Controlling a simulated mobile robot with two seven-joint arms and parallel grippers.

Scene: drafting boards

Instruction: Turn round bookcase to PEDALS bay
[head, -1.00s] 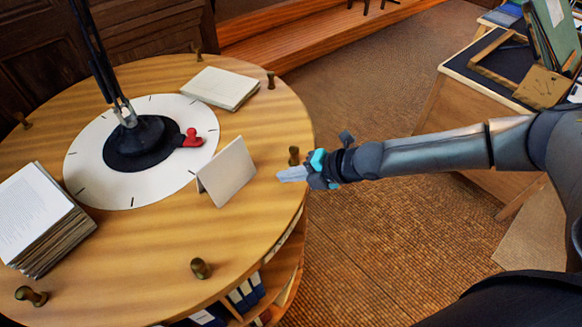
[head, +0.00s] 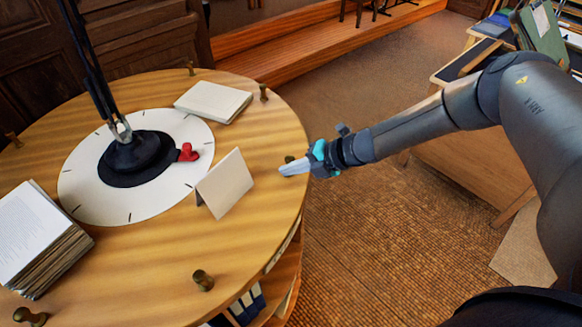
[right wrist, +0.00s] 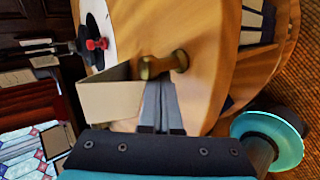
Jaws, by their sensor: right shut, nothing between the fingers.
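The round bookcase (head: 150,270) has a wooden top with brass pegs around its rim and binders on a shelf below. A white dial (head: 85,195) with black ticks lies on top, and a red pointer (head: 188,152) points right. My right gripper (head: 283,171) is shut and empty over the right rim. It partly hides a brass peg (head: 290,159) just behind it. In the right wrist view this peg (right wrist: 163,65) stands right at the fingertips (right wrist: 160,84); I cannot tell whether they touch. No PEDALS label is readable. My left gripper is out of view.
A folded blank card (head: 224,183) stands near the gripper. A paper stack (head: 35,235) and a book (head: 213,101) lie on the top, and a black lamp (head: 125,150) rises from the dial. A desk (head: 470,165) stands at right. Floor between is clear.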

